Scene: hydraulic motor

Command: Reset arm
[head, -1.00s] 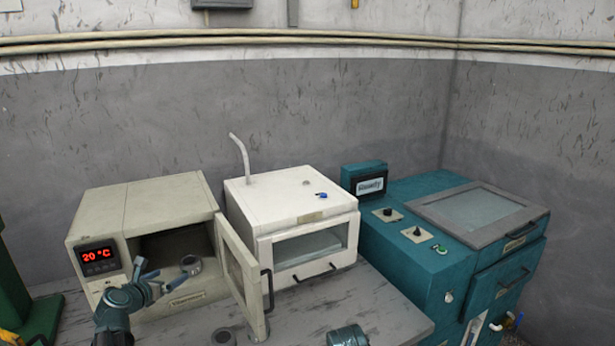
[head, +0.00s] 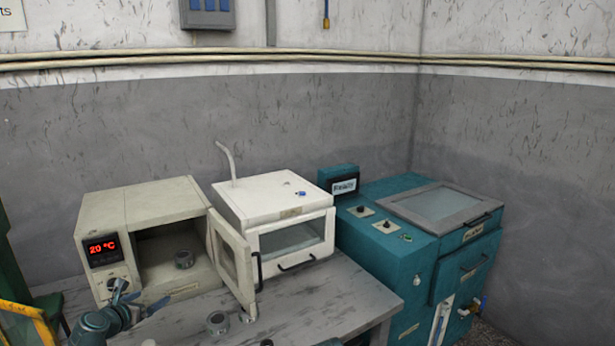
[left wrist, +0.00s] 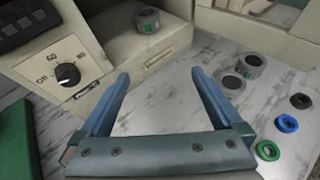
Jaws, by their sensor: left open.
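My left gripper (head: 142,298) is at the lower left in the head view, in front of the beige oven (head: 160,193). In the left wrist view its two blue fingers (left wrist: 160,74) are spread with nothing between them. The oven's door (head: 234,262) stands open. My right gripper is not in view.
Grey rings (head: 218,322) lie on the table (head: 300,310) by the open door. Blue (left wrist: 287,123), black (left wrist: 300,101) and green (left wrist: 267,150) rings show in the left wrist view. A white box (head: 270,203) and teal machine (head: 385,240) stand to the right.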

